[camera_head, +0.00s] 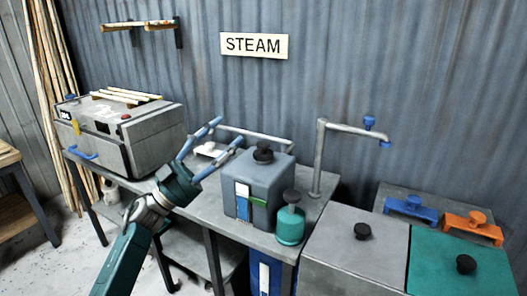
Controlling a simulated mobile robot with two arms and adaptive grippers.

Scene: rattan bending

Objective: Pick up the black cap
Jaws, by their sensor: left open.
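Several black caps or knobs are in view, and I cannot tell which one the task names. One black cap (263,154) sits on top of the grey tank (245,172) on the metal bench. Another black knob (292,197) tops the teal canister (289,226) beside the tank. My left gripper (226,133) reaches in from lower left, its two blue-tipped fingers spread apart and empty. In the picture its fingertips are left of and slightly above the tank's cap, apart from it. My right gripper is out of view.
The grey lid (330,247) and green lid (440,275) at right carry black knobs. A bent pipe (318,160) rises behind the canister. A steam box (140,130) stands at the left. Blue (410,208) and orange (472,224) fixtures sit at the far right.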

